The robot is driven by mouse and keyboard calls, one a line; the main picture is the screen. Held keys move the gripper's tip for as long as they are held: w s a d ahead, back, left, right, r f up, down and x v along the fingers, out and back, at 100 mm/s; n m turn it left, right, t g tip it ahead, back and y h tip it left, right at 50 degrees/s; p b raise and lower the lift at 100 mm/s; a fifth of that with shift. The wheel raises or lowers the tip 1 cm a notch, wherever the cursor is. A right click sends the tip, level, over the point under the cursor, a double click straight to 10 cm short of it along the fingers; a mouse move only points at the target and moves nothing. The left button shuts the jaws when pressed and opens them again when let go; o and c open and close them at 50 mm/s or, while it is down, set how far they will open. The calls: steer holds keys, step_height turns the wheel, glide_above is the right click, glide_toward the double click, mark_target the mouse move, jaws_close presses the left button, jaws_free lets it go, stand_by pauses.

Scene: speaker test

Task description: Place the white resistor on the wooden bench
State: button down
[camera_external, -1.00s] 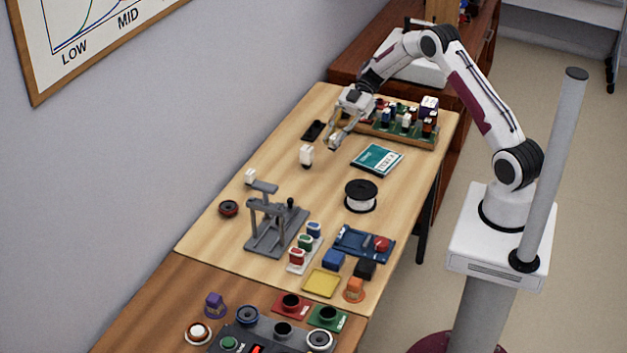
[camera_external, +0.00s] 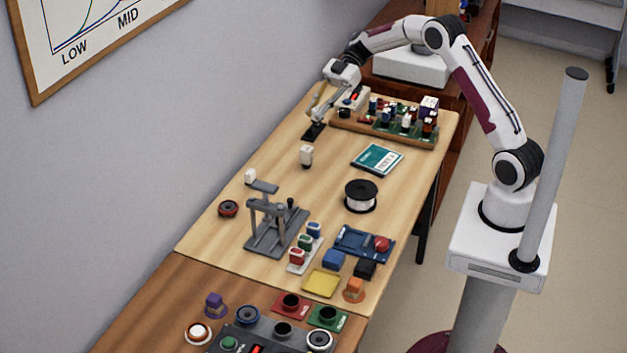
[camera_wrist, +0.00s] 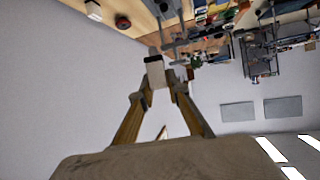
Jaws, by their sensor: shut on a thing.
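My gripper (camera_external: 317,113) is over the far left of the wooden bench (camera_external: 290,125). Another white block (camera_external: 306,155) stands upright on the bench, nearer the external camera than my gripper. A further small white block (camera_external: 250,176) is by the grey stand.
A flat black item (camera_external: 315,131) lies just below my gripper. A tray of components (camera_external: 385,128) is to its right. A teal booklet (camera_external: 377,159), a wire spool (camera_external: 361,195) and a grey stand (camera_external: 275,222) are on the bench. Bare wood lies around the upright white block.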

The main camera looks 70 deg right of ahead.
steer(key=w+a+r+m+t, duration=0.1)
steer(key=w+a, duration=0.5)
steer(key=a, duration=0.2)
steer(key=w+a+m+t, duration=0.1)
steer(key=w+a, duration=0.4)
steer(key=a, duration=0.4)
steer(key=m+t+h, duration=0.4)
steer(key=m, duration=0.1)
glide_above(206, 284)
steer(key=f, duration=0.1)
step_height(206, 284, down, 11)
steer(key=shift+t+y, duration=0.3)
steer(key=shift+w+f, duration=0.1)
steer(key=shift+f, duration=3.05)
steer(key=shift+f, duration=1.85)
